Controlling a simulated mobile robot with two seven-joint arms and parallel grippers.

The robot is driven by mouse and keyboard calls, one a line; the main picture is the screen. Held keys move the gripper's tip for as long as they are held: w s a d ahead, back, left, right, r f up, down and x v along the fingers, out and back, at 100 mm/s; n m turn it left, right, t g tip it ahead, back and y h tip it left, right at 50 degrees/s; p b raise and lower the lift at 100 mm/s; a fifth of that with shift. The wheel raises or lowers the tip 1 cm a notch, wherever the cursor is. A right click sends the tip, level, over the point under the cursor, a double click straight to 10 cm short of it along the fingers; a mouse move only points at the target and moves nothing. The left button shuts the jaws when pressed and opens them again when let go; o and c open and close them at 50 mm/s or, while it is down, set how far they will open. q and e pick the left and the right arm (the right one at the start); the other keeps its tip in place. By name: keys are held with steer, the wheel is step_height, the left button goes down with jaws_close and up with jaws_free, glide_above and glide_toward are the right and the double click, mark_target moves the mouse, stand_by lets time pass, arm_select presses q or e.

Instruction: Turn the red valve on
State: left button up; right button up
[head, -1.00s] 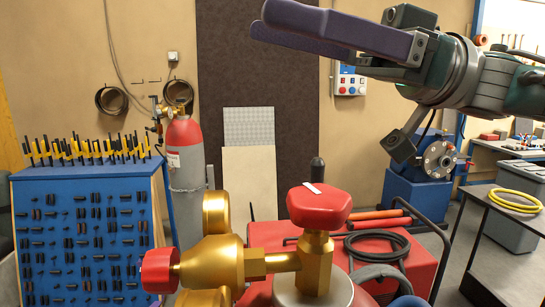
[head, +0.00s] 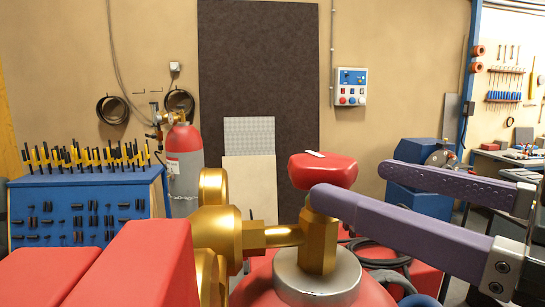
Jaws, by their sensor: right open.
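The red valve (head: 323,172) is a faceted red knob with a white mark on top. It sits on a brass stem (head: 317,245) above the grey collar of a red cylinder (head: 262,291). A brass regulator (head: 213,232) joins the stem from the left. My right gripper (head: 352,183) comes in from the right, with two long purple fingers apart and nothing between them. Its near fingertip overlaps the knob's lower right edge and the stem top; I cannot tell whether it touches. The far fingertip is right of the knob. My left gripper cannot be made out.
Large red blocky shapes (head: 138,265) fill the lower left, close to the camera; what they are is unclear. A blue tool rack (head: 85,215) and a red-topped grey cylinder (head: 184,165) stand behind. Black hoses (head: 375,250) lie behind the valve at right.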

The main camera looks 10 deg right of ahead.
mark_target(306, 154)
steer(key=p+x, duration=0.4)
steer(key=x, duration=0.3)
steer(key=shift+w+a+r, duration=0.15)
steer(key=shift+w+a, duration=0.1)
steer(key=shift+w, duration=0.1)
steer(key=shift+w+a, duration=0.3)
steer(key=shift+w, duration=0.05)
steer(key=c, duration=1.3)
steer(key=shift+n+g+y+p, duration=0.45)
steer(key=shift+n+g+y, duration=0.15)
steer(key=shift+y, duration=0.1)
steer(key=shift+c, duration=0.2)
steer(key=shift+s+a+n+g+y, duration=0.15)
steer(key=shift+n+g+y, duration=0.35)
steer(key=shift+s+a+n+g+y, duration=0.15)
steer(key=shift+n+g+y, duration=0.35)
